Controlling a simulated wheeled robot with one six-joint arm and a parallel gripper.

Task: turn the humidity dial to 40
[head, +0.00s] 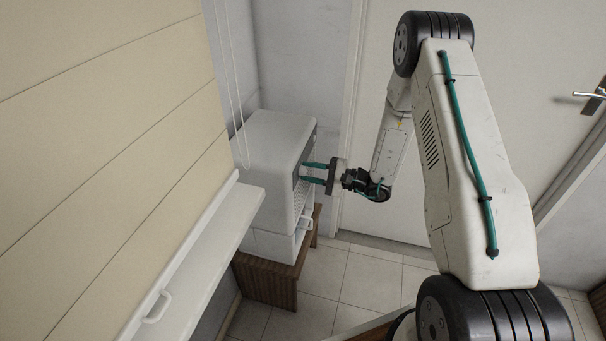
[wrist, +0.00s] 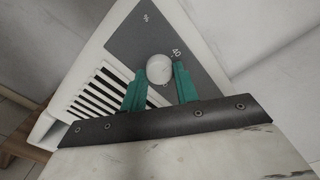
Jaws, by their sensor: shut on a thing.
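The humidity dial (wrist: 159,68) is a round white knob on the dark grey panel (wrist: 150,30) of a white appliance, seen in the wrist view. The two green fingers of my gripper (wrist: 160,84) are shut on the dial, one on each side. The dial's pointer cannot be made out, and the dial is hidden in the head view.
The appliance stands on a brown wooden stand (head: 266,281). Vent slats (wrist: 100,92) lie beside the dial panel. A white ledge (head: 205,245) with a handle is at the left. A door (head: 525,85) is behind my arm. Tiled floor (head: 370,268) is open below my gripper.

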